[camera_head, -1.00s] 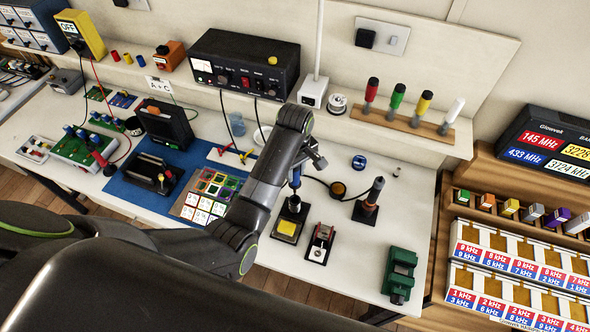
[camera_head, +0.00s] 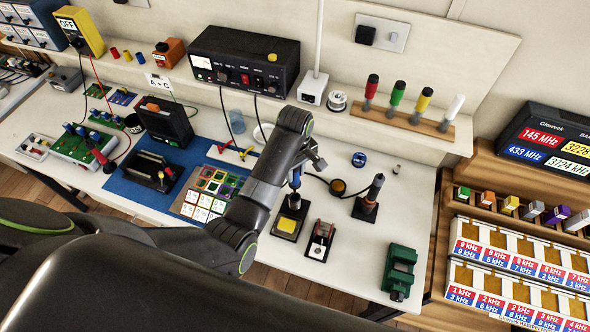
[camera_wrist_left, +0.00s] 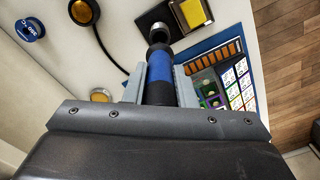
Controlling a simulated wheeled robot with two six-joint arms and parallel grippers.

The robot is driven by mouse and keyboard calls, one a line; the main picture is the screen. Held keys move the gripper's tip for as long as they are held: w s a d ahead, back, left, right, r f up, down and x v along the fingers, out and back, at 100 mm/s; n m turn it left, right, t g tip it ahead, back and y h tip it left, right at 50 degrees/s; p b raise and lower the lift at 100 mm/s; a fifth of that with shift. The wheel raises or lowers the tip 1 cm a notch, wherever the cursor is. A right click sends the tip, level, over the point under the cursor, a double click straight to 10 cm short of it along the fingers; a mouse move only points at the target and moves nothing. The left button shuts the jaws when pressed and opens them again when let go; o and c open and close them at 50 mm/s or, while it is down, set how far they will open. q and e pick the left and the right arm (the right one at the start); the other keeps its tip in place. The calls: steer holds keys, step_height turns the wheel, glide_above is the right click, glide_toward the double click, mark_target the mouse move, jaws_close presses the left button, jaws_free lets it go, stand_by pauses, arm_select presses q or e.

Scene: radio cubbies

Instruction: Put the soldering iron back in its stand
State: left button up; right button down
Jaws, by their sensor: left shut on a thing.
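The soldering iron (camera_head: 295,180) has a blue handle and points down. My left gripper (camera_head: 309,165) is shut on it. In the left wrist view the blue handle (camera_wrist_left: 159,70) sits between my fingers (camera_wrist_left: 157,84), its dark end toward the stand. The stand (camera_head: 290,219) has a black base with a yellow sponge and is right below the iron in the head view. It also shows at the top of the left wrist view (camera_wrist_left: 154,18). I cannot tell whether the iron's lower end is inside the holder or just above it. My right gripper is not in view.
A second dark upright tool on a black base (camera_head: 365,209) stands to the right. A small red-and-black item (camera_head: 320,240), a green vise (camera_head: 400,272) and a round amber-topped tin (camera_head: 337,187) are near. A blue mat with a colored card grid (camera_head: 210,190) lies left.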

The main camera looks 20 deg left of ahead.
mark_target(295, 185)
arm_select(q)
steer(key=shift+f, duration=0.1)
stand_by(0.4)
steer(key=shift+f+b, duration=1.6)
steer(key=shift+f, duration=1.95)
steer(key=o, duration=1.1)
steer(key=shift+c, duration=0.2)
steer(key=shift+o, duration=0.4)
steer(key=o, duration=0.7)
steer(key=shift+o, duration=0.2)
